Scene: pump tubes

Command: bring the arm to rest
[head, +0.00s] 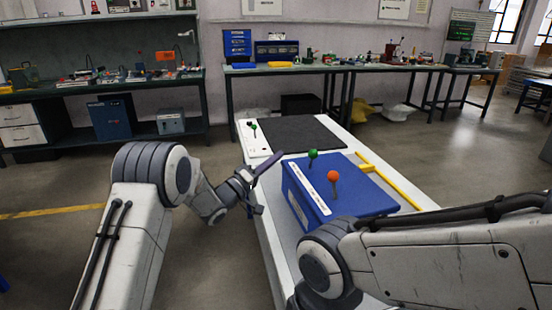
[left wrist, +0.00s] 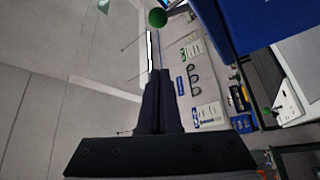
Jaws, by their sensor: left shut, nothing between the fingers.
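My left gripper (head: 276,156) is in the head view, at the left edge of the white table, with its closed fingers pointing up and to the right toward the blue box (head: 298,193). In the left wrist view my left gripper (left wrist: 160,78) has its two dark fingers together, with nothing between them. A green ball (head: 313,154) and an orange ball (head: 333,176) stand on thin stems at the blue box. A green ball also shows past the fingertips in the left wrist view (left wrist: 157,18). My right arm comes in from the right; its gripper is out of sight.
Workbenches line the back wall. The floor left of the table is open.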

